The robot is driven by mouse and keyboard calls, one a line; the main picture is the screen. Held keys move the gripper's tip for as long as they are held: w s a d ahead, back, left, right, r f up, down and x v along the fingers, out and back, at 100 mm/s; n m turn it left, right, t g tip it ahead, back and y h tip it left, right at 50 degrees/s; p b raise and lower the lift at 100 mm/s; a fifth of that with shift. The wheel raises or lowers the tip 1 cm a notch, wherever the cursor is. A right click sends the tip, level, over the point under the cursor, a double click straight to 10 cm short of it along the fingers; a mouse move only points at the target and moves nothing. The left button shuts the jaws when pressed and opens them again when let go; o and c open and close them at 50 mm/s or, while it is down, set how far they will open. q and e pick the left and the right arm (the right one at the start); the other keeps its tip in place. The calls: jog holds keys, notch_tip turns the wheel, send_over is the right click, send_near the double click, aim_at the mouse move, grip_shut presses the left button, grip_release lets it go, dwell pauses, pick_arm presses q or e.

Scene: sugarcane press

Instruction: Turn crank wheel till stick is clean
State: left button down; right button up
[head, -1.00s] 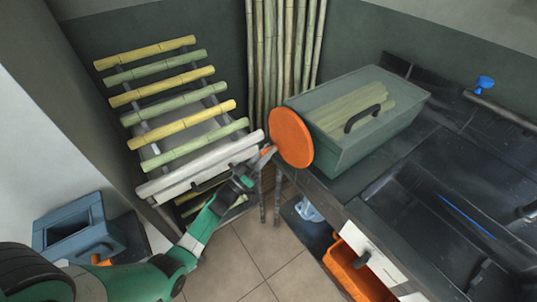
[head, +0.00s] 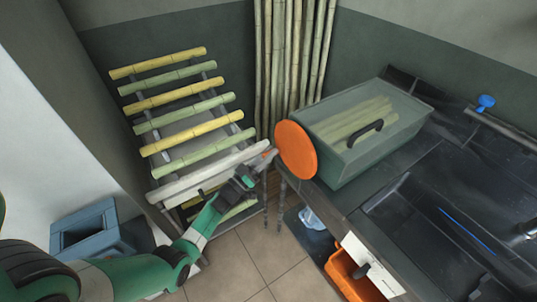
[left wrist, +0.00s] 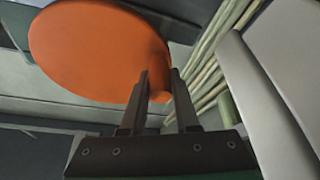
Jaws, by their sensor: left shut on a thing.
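The orange crank wheel (head: 296,149) is a round disc at the left end of a green press box (head: 350,165) on the counter. It fills the upper left of the left wrist view (left wrist: 95,45). My left gripper (head: 264,158) is at the wheel's left side. In the left wrist view its two fingers (left wrist: 161,85) are close together at the disc's lower right edge, with orange between them. It is shut on part of the wheel; the exact part is hard to see. Several pale green sticks (head: 360,120) show inside the box; whether they are clean cannot be told.
A slanted rack (head: 212,75) with yellow and green canes and a pale bar (head: 200,175) stands at the left. Tall canes (head: 295,50) lean behind. A dark sink (head: 455,230) is at the right, an orange bin (head: 350,280) below, a blue bin (head: 85,232) at lower left.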

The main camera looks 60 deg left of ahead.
pick_arm(q)
jog(key=shift+r, duration=0.1)
jog(key=c, duration=0.7)
grip_release()
jog(key=shift+a, duration=0.1)
jog(key=shift+o, duration=0.2)
jog(key=p+v, duration=0.2)
jog(key=v, duration=0.9)
jog(key=shift+s, duration=0.35)
